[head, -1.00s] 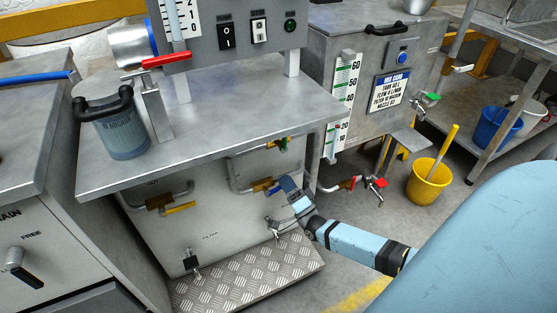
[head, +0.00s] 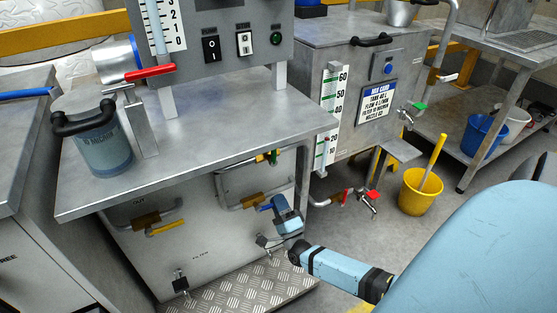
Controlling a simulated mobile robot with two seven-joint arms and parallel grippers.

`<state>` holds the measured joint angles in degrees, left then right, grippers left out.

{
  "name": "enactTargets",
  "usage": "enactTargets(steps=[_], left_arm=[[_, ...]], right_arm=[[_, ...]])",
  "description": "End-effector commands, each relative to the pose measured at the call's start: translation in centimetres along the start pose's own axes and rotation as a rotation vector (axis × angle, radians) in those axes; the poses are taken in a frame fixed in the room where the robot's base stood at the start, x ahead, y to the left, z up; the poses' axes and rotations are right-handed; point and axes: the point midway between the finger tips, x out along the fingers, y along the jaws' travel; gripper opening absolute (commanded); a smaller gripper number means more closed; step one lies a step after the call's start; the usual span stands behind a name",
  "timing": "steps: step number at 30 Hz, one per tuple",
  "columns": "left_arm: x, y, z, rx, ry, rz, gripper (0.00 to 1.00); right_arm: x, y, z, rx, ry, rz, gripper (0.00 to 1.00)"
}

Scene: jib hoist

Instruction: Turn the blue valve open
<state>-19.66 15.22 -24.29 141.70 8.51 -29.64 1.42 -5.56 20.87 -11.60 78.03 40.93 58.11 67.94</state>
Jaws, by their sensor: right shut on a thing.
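The blue valve (head: 265,207) is on a pipe low on the front of the grey cabinet, below the worktop. Its brass body (head: 251,201) shows to the left of the short blue handle. My right gripper (head: 274,206) comes in from the right and is shut on the blue handle. The gripper hides the handle's right end, so its exact angle is hard to tell. My left gripper is not in view.
A yellow-handled valve (head: 167,228) sits to the left, and a green-handled one (head: 274,157) above. A red-handled tap (head: 372,196) and yellow bucket (head: 422,190) stand to the right. A checker-plate step (head: 255,290) lies below. The worktop (head: 200,140) overhangs the valves.

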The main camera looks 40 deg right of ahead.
Motion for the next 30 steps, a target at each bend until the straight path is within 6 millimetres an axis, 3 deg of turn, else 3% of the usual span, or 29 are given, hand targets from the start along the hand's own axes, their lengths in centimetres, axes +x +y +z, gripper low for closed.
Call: enactTargets(steps=[5,6,9,20,23,30], left_arm=[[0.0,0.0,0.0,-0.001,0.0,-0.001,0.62],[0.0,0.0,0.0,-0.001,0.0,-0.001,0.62],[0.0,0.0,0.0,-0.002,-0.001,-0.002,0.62],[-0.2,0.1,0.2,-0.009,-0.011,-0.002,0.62],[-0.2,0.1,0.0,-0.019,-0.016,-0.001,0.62],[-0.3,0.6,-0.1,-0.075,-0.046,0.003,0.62]], right_arm=[[-0.1,0.1,0.1,0.003,0.001,0.002,0.0],[-0.2,0.1,0.1,0.003,0.001,0.002,0.21],[-0.1,0.1,0.1,0.002,0.0,0.002,0.41],[-0.6,0.0,0.0,0.001,0.0,0.003,0.41],[-1.9,0.0,0.1,0.001,0.0,0.005,0.41],[-7.3,-0.1,0.0,0.0,0.0,0.006,0.41]])
